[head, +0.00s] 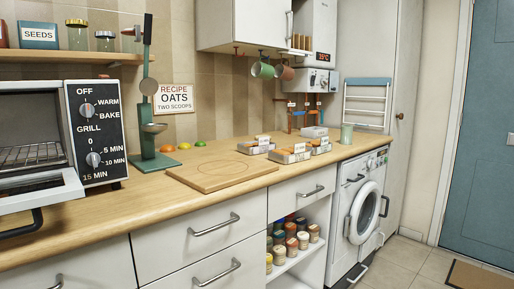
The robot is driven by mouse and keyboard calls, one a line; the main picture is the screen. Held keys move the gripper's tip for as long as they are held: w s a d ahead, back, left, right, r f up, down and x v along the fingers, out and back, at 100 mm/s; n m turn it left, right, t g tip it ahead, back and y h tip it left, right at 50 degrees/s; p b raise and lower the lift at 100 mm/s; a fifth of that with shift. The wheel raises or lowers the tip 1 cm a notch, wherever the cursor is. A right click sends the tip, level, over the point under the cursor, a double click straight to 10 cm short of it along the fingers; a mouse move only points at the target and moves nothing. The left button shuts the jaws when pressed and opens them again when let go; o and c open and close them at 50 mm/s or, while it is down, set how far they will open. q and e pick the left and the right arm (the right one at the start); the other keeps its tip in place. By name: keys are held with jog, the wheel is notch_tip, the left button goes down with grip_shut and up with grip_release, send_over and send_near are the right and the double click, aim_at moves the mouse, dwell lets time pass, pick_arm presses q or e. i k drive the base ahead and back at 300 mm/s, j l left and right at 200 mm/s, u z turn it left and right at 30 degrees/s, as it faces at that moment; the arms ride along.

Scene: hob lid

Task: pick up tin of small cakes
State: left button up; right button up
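Several small grey tins with white label cards stand on the wooden worktop, right of the board. The front tin (282,157) holds orange-brown pieces that look like small cakes. Another tin (321,150) just right of it also shows orange-brown contents. A third tin (257,151) stands to the left, towards the wall. The labels are too small to read, so I cannot tell for sure which tin is the one with small cakes. Neither of my grippers is in view.
A round-marked wooden board (222,171) lies left of the tins. A green stand (147,120) and a toaster oven (95,135) are further left. Mugs (263,71) hang above. The front worktop strip is clear.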

aim_at(263, 145)
jog(key=i+l+u, duration=0.1)
jog(key=l, duration=0.35)
jog(key=i+l+u, duration=0.15)
jog(key=l, duration=0.25)
jog(key=i+l+u, duration=0.1)
jog(key=l, duration=0.4)
jog(key=i+l+u, duration=0.1)
jog(key=l, duration=0.35)
jog(key=i+l+u, duration=0.15)
jog(key=l, duration=0.35)
